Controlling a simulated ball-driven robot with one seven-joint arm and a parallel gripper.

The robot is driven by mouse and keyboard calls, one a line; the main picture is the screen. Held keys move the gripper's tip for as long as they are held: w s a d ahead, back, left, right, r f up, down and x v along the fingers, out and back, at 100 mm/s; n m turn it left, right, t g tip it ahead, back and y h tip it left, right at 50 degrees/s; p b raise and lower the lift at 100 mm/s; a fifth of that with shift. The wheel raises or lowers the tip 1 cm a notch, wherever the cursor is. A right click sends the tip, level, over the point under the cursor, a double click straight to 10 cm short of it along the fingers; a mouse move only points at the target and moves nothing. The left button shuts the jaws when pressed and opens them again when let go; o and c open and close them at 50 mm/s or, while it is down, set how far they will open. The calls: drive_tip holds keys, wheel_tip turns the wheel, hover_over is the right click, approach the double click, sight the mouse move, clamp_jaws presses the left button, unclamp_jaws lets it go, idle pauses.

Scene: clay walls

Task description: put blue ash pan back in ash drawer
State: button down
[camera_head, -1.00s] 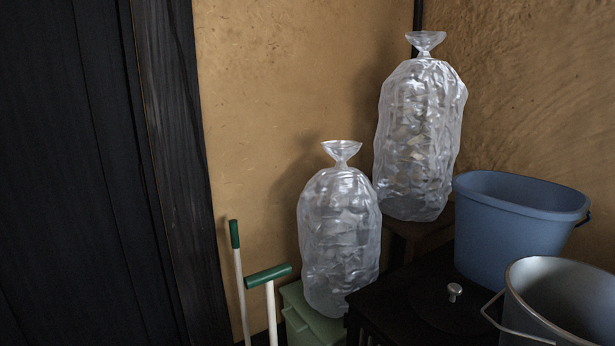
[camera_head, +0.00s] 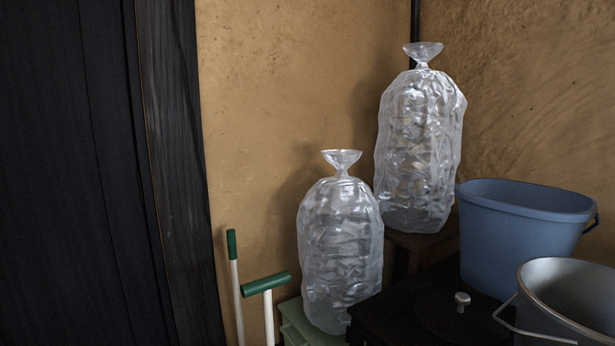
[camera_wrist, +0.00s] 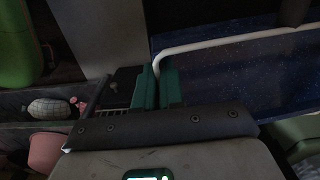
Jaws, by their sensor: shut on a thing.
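In the wrist view, a dark blue speckled pan (camera_wrist: 225,75) with a white rim fills the upper right; I take it to be the blue ash pan. My gripper (camera_wrist: 158,85) has green fingers, shut on the pan at the left end of its white rim. The exact grip is dim and partly hidden by the fingers. I cannot make out the ash drawer for certain in either view. My gripper and the pan do not show in the head view.
The head view has a blue bucket (camera_head: 520,235), a metal pail (camera_head: 570,300), two clear stuffed bags (camera_head: 340,250) and green-handled tools (camera_head: 266,284) by the wall. The wrist view has a slotted dark thing (camera_wrist: 118,88), a pink container (camera_wrist: 45,150) and a whitish bundle (camera_wrist: 48,108) at left.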

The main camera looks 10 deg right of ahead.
wheel_tip(320, 180, down, 10)
drive_tip(key=b, duration=0.7)
drive_tip(key=shift+f+b, duration=0.2)
drive_tip(key=shift+b, duration=0.1)
idle(0.3)
drive_tip(key=shift+r, duration=0.1)
idle(0.5)
drive_tip(key=w+d+p, duration=0.3)
drive_tip(key=d+p, duration=0.1)
drive_tip(key=d, duration=0.7)
drive_tip(key=shift+w+f, duration=0.25)
drive_tip(key=shift+w, duration=0.05)
idle(0.7)
drive_tip(key=shift+d+r, duration=0.1)
drive_tip(key=shift+d, duration=0.1)
drive_tip(key=shift+d+p, duration=0.15)
drive_tip(key=shift+p, duration=0.3)
